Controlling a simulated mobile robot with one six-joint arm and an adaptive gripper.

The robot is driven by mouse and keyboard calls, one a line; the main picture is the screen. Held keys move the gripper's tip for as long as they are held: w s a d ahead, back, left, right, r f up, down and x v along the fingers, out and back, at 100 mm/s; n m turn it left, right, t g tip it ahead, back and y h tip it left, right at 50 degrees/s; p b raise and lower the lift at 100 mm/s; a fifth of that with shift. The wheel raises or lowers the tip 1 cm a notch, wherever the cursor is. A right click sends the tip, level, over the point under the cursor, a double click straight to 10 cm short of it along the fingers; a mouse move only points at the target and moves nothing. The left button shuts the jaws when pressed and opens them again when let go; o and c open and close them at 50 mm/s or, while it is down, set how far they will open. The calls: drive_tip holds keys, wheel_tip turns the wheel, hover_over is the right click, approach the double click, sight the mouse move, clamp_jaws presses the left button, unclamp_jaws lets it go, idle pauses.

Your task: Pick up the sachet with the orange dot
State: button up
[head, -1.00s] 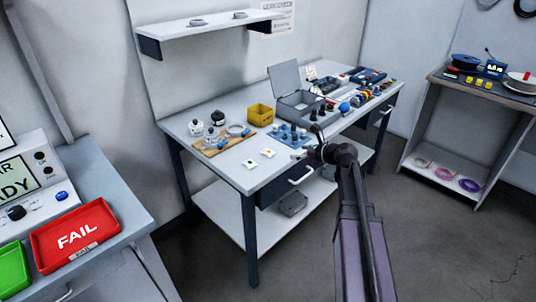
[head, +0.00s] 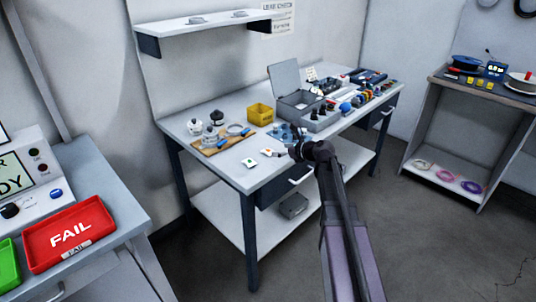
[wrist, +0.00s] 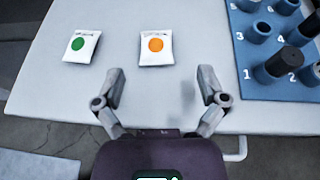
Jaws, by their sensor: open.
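The sachet with the orange dot (wrist: 155,56) is a small white packet lying flat on the grey table, ahead of my gripper in the wrist view. In the head view the same sachet (head: 267,152) shows just left of the end of my arm. My gripper (wrist: 160,79) is open and empty, with its two fingers spread and their tips just short of the sachet, one toward each side. A second white sachet with a green dot (wrist: 80,45) lies to its left, also on the table. In the head view my gripper's fingers are too small to make out.
A blue numbered block (wrist: 255,85) with dark cylinders stands right of the sachets. A wooden board (head: 212,150) with jars, a yellow bin (head: 260,114) and a grey open case (head: 298,104) stand farther back. The table (wrist: 50,95) is clear around the sachets.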

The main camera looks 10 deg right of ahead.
sight(269, 150)
drive_tip(key=shift+b+x, duration=1.1)
drive_tip(key=shift+x, duration=1.5)
drive_tip(key=shift+s+a+f, duration=0.1)
drive_tip(key=shift+s+a, duration=0.05)
drive_tip(key=c, duration=0.9)
